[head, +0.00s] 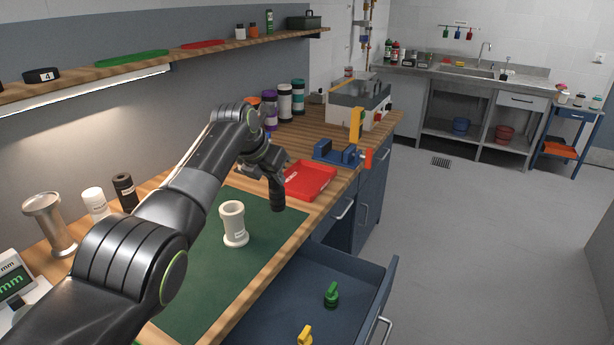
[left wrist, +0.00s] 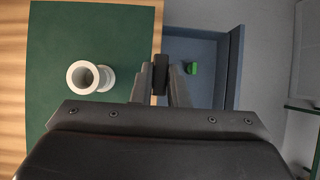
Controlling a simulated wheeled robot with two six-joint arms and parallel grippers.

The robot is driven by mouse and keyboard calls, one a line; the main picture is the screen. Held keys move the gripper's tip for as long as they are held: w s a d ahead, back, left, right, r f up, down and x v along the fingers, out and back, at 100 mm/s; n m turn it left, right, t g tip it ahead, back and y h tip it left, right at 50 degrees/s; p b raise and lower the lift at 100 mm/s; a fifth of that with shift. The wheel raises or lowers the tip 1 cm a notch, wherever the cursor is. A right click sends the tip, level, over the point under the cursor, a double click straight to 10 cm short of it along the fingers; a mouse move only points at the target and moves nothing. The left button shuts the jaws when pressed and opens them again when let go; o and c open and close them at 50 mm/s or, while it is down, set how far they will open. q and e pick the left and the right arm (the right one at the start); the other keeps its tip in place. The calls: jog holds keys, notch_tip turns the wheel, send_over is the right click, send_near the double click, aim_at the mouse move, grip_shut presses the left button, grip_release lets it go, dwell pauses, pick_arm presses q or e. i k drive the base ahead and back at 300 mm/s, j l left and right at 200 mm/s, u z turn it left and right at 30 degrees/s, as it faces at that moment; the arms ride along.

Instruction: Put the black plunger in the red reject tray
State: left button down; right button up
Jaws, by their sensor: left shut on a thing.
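My left gripper (head: 274,168) is shut on the black plunger (head: 278,197), which hangs down from the fingers above the right edge of the green mat. In the left wrist view the black plunger (left wrist: 160,70) shows between the two fingers (left wrist: 160,84). The red reject tray (head: 312,182) lies on the wooden bench just beyond and to the right of the plunger. My right gripper is not in view.
A white tube (head: 233,224) stands on the green mat (head: 270,226). An open blue drawer (head: 285,300) below the bench edge holds a green plunger (head: 331,295) and a yellow plunger (head: 305,335). A blue fixture (head: 335,154) with a yellow lever stands behind the tray.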

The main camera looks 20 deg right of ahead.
aim_at(298, 179)
jog(key=i+l, duration=0.15)
jog(key=l, duration=0.2)
jog(key=i+l, duration=0.15)
jog(key=l, duration=0.15)
jog(key=i+l, duration=0.15)
jog(key=l, duration=0.2)
jog(key=i+l, duration=0.15)
jog(key=l, duration=0.2)
jog(key=i+l, duration=0.2)
jog(key=l, duration=0.15)
